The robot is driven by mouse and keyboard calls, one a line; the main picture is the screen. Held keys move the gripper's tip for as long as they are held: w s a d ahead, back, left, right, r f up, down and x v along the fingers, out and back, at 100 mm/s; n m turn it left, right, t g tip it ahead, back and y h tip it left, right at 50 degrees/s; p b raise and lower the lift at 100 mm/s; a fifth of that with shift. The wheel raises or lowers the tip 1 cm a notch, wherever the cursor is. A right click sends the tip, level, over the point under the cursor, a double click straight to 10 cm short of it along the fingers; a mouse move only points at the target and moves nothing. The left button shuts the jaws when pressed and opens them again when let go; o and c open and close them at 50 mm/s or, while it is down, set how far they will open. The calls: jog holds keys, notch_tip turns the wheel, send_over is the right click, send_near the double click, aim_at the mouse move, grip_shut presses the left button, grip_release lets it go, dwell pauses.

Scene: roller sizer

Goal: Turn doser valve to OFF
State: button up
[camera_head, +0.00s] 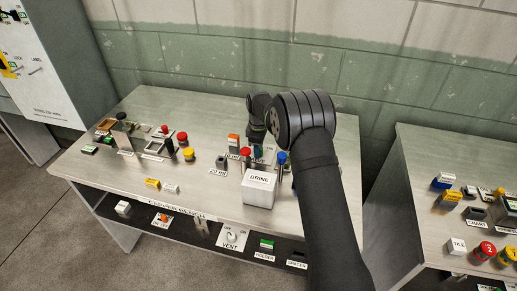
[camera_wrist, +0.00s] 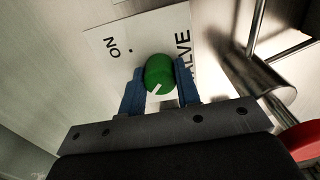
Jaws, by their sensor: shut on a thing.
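The doser valve is a round green knob (camera_wrist: 160,73) in the wrist view. A white pointer mark on it points to the lower left of the picture, away from the word ON. Behind it is a white label plate (camera_wrist: 103,38) with ON, a black dot and part of the word VALVE; an OFF mark cannot be seen. My gripper (camera_wrist: 159,80) has its blue fingers on either side of the knob, shut on it. In the head view my gripper (camera_head: 258,142) is low at the back of the middle bench, and my arm and wrist largely hide the knob.
A white BRINE box (camera_head: 260,190) stands in front of my gripper on the bench (camera_head: 210,200). Bottles with red and yellow caps stand to the left. In the wrist view, a metal cylinder (camera_wrist: 255,85) and a red part (camera_wrist: 302,140) are close on the right.

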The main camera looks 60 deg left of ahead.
jog(key=o, duration=1)
notch_tip(320, 180, up, 18)
jog(key=shift+f, duration=0.25)
notch_tip(320, 180, down, 18)
jog(key=shift+r, duration=0.25)
jog(key=shift+r, duration=0.1)
dwell(0.4)
